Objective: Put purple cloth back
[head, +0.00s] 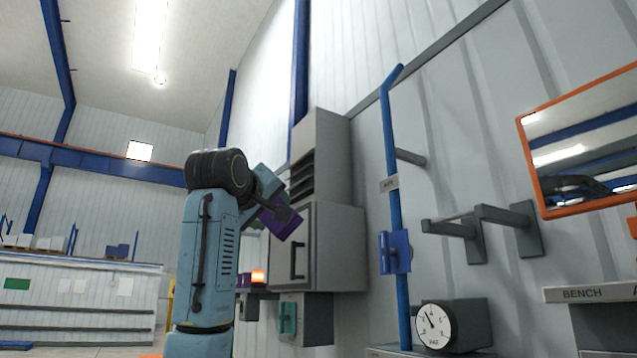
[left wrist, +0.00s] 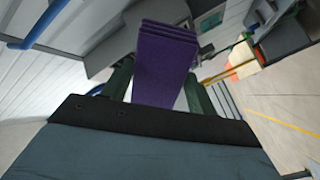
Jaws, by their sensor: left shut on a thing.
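The purple cloth (head: 283,227) is a folded block in my left gripper, partly hidden by a finger in the head view. My left gripper (head: 280,212) is shut on it, raised in front of the grey wall cabinet. In the left wrist view the cloth (left wrist: 165,65) sticks out beyond the dark green fingers of the left gripper (left wrist: 158,88), with its layered folds at the far end. My right gripper is in neither view.
A grey cabinet (head: 335,245) stands behind the cloth. To its right are a blue pole (head: 396,180), grey wall brackets (head: 490,225), a dial gauge (head: 434,326) and an orange-framed mirror (head: 585,150). A shelf edge labelled BENCH (head: 590,293) is at the lower right.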

